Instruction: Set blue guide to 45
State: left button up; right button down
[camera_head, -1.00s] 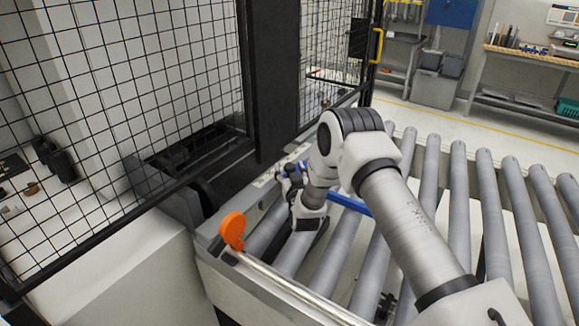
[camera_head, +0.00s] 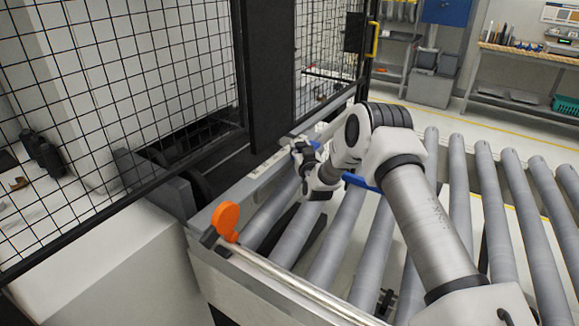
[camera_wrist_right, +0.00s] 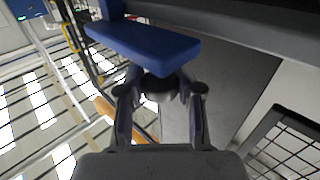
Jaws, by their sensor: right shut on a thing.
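The blue guide (camera_head: 361,182) is a bar lying across the rollers, partly hidden behind my right arm. A small blue part of it also shows at the side rail. In the right wrist view its blue block (camera_wrist_right: 146,45) fills the top middle. My right gripper (camera_head: 301,152) is at the side rail, at the guide's rail end. In the right wrist view my right gripper (camera_wrist_right: 160,92) is shut on a dark rounded part just under the blue block. A pale scale strip (camera_head: 259,161) runs along the rail; its numbers are too small to read. My left gripper is out of view.
An orange disc (camera_head: 226,219) stands at the near corner of the roller conveyor (camera_head: 335,245). A black mesh fence (camera_head: 120,90) and dark machine parts lie left of the rail. A workbench (camera_head: 535,58) stands at the back right.

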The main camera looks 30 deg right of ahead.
jog(key=d, duration=0.1)
jog(key=w+d+b, duration=0.1)
jog(key=d, duration=0.1)
jog(key=shift+w+f, duration=0.15)
jog(key=shift+w+d+r, duration=0.1)
jog(key=shift+d+r, duration=0.1)
jog(key=c, duration=0.7)
grip_release()
jog(key=v, duration=1.2)
jog(key=shift+a+f, duration=0.1)
